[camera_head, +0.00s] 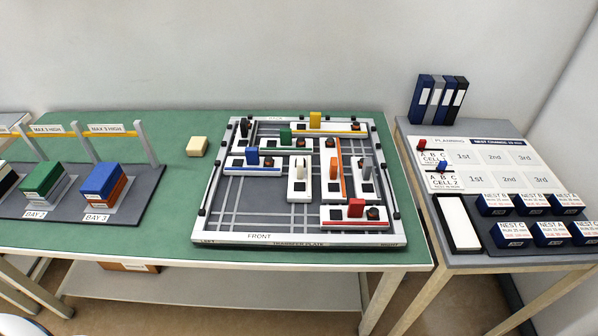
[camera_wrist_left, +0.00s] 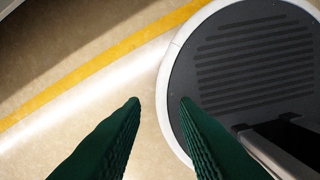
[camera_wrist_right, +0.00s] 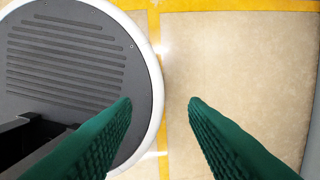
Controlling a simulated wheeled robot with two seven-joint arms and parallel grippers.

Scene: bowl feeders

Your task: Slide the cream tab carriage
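The cream tab carriage (camera_head: 299,190) is a white block with a cream upright tab, standing lengthwise front to back near the middle of the framed plate (camera_head: 225,222). The orange tab carriage (camera_head: 333,190) stands just to its right. The blue tab carriage (camera_head: 240,166) lies crosswise to its left and the green tab carriage (camera_head: 265,142) crosswise behind it. Open plate with grey grooves lies in front of it. My left gripper (camera_wrist_left: 160,100) and right gripper (camera_wrist_right: 160,100) are open and empty above the floor, away from the plate. Neither shows in the head view.
The red tab carriage (camera_head: 340,220) lies crosswise at the plate's front right; the grey tab carriage (camera_head: 365,190) stands along the right side. A yellow tab carriage (camera_head: 300,128) is at the back. A loose cream block (camera_head: 197,146) sits left of the plate.

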